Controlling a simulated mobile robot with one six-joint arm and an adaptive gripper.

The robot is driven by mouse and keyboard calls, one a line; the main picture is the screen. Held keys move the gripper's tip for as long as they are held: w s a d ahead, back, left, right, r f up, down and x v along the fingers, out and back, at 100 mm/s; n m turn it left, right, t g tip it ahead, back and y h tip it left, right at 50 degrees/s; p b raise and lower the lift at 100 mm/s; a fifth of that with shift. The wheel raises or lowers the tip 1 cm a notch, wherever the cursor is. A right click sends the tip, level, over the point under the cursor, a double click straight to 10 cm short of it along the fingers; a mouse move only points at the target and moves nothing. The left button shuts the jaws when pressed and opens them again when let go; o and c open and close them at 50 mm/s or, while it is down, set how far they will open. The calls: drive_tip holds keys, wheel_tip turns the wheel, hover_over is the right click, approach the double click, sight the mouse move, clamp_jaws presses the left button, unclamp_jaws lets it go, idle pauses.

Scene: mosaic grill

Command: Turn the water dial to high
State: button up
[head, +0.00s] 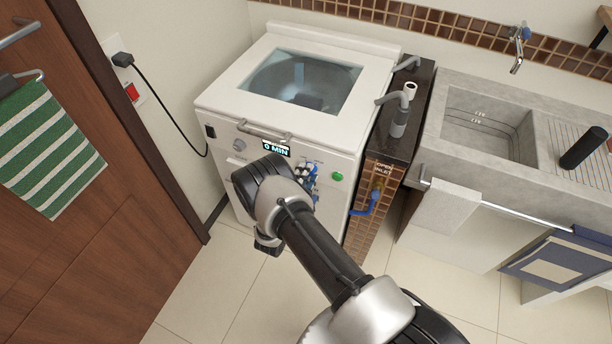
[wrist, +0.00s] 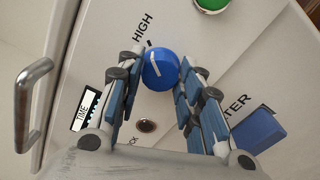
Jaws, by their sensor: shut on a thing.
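The blue round water dial (wrist: 161,69) is on the white front panel of the washing machine (head: 228,105). In the wrist view it sits between the fingertips of my gripper (wrist: 164,66), which is shut on it. The word HIGH (wrist: 143,27) is printed above and to the left of the dial. A pale mark on the dial points up and slightly left, roughly toward HIGH. In the head view my gripper (head: 306,172) is at the panel, and it and my arm hide most of the dial.
A green button (head: 337,176) is right of my gripper. A "0 MIN" display (head: 276,148), a grey knob (head: 238,145) and the lid handle (head: 265,133) are left. A blue block (wrist: 258,131) is beside the fingers. A blue inlet valve handle (head: 366,205) is right.

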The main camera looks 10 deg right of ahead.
drive_tip(key=o, duration=1.1)
drive_tip(key=v, duration=1.2)
